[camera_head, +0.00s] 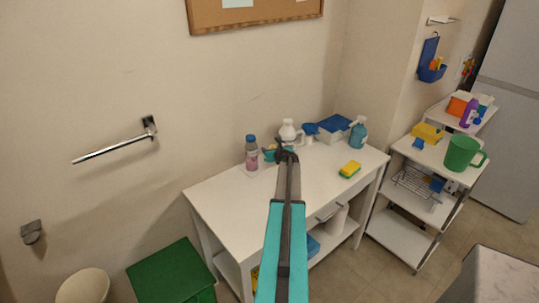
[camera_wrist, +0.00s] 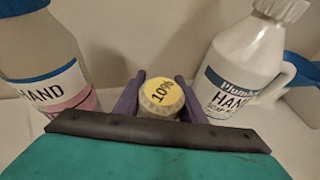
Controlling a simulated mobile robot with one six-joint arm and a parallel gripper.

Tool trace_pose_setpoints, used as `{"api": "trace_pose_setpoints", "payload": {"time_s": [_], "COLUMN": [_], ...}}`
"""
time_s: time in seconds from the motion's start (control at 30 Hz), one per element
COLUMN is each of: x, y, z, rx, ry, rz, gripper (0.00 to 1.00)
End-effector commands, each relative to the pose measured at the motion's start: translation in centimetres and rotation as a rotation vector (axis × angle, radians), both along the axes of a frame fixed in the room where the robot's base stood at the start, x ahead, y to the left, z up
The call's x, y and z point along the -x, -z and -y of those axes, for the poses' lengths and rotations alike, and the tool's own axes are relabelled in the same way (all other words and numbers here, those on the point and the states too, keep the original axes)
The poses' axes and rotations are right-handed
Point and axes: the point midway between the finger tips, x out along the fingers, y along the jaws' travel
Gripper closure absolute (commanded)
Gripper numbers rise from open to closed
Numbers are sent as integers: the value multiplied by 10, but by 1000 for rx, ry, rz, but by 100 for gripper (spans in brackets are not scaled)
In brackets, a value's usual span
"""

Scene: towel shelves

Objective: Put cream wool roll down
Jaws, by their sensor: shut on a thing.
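The cream wool roll (camera_wrist: 160,95) shows end-on in the wrist view, with a yellow round label reading "10%" and a ridged cream edge. My gripper (camera_wrist: 160,82) is shut on it, with a purple finger on each side. In the head view my gripper (camera_head: 281,152) is over the back part of the white table (camera_head: 230,205), between bottles. The roll cannot be made out there. I cannot tell whether the roll touches the tabletop.
A blue-capped hand soap bottle (camera_wrist: 50,65) stands close left of the roll. A white soap jug (camera_wrist: 245,62) stands close right. A blue-lidded box (camera_head: 334,128), a blue bottle (camera_head: 358,134) and a sponge (camera_head: 350,169) are further right. The front left tabletop is clear.

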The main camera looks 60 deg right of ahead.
Motion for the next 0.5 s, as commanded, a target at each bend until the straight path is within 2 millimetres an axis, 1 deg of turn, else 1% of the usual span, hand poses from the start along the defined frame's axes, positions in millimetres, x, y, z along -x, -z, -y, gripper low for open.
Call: {"api": "trace_pose_setpoints", "payload": {"time_s": [0.03,0.2,0.3,0.5], "x": [0,-1,-1,-1], "y": [6,23,27,27], "z": [0,0,0,-1], "rx": [-3,-2,-1,0], "ry": [1,-1,-1,-1], "rz": [-1,0,1,0], "gripper": [86,86,86,86]}}
